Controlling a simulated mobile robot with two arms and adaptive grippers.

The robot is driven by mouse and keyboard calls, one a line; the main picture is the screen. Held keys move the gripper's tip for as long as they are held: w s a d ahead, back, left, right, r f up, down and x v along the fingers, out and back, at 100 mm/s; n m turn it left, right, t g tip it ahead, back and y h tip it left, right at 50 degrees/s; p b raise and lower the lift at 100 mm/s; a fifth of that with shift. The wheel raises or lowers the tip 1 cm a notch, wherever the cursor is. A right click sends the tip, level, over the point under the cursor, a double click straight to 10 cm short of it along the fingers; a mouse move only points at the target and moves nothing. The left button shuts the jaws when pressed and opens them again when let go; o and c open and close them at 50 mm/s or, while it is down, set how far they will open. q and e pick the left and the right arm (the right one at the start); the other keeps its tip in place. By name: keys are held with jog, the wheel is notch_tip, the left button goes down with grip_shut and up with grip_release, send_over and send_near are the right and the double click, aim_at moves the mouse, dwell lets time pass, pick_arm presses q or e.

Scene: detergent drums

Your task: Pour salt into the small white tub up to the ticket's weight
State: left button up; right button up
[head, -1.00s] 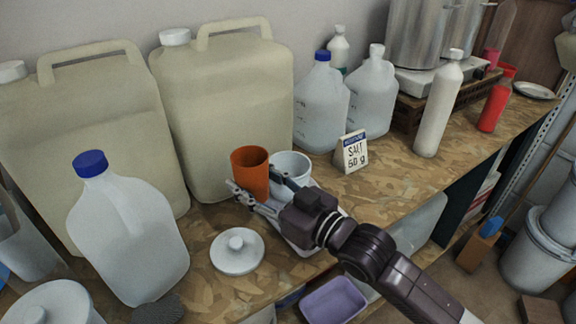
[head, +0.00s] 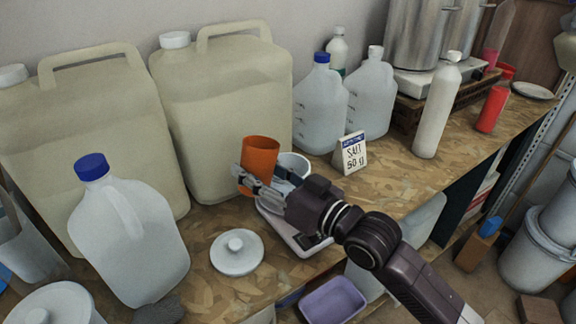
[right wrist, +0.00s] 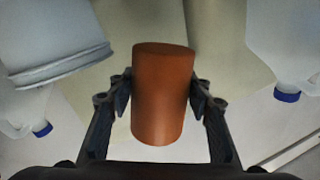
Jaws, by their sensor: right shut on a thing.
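My right gripper (head: 254,182) is shut on an orange cup (head: 258,160). The cup is raised and tilted a little to the right, beside the small white tub (head: 293,164). In the right wrist view the orange cup (right wrist: 163,95) sits between both fingers, and the tub (right wrist: 58,62) is at the upper left, apart from it. The tub stands on a white scale (head: 297,236), partly hidden by my gripper. The ticket (head: 352,153) reads SALT 50 g. The cup's contents and the scale's reading cannot be made out. My left gripper is not in view.
A round white lid (head: 238,253) lies on the bench, left of the scale. A blue-capped jug (head: 128,240) and large beige canisters (head: 222,110) stand at left and behind. A white bottle (head: 437,108) stands at right. A purple bin (head: 332,301) is below the bench edge.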

aim_at(275, 158)
jog(key=shift+w+d+r+m, duration=0.35)
jog(key=shift+w+r+m, duration=0.15)
jog(key=shift+m, duration=0.45)
jog(key=shift+w+d+r+m, duration=0.35)
jog(key=shift+r+m, duration=0.1)
jog(key=shift+m, duration=0.5)
jog(key=shift+f+m, duration=0.3)
jog(key=shift+m, duration=0.4)
jog(key=shift+r+m+p, duration=0.65)
jog(key=shift+m, duration=0.35)
jog(key=shift+f+m, duration=0.25)
jog(key=shift+m, duration=0.25)
jog(key=shift+f+m, duration=0.15)
jog(key=shift+m, duration=0.35)
jog(key=shift+r, duration=0.35)
jog(key=shift+r+m+p, duration=0.35)
jog(key=shift+m+p, duration=0.3)
jog(key=shift+m, duration=0.25)
jog(key=shift+w+d+f+m+p, duration=0.15)
jog(key=shift+w+f+m+p, duration=0.05)
jog(key=shift+m+p, duration=0.4)
jog(key=shift+w+d+f+m+p, duration=0.1)
jog(key=shift+w+f+m+p, duration=0.1)
jog(key=shift+m+p, duration=0.4)
jog(key=shift+s+f+m, duration=0.1)
jog(key=shift+f+m, duration=0.1)
jog(key=shift+m, duration=0.1)
jog(key=shift+w+d+p, duration=0.1)
jog(key=shift+w+p, duration=0.1)
jog(key=shift+p, duration=0.15)
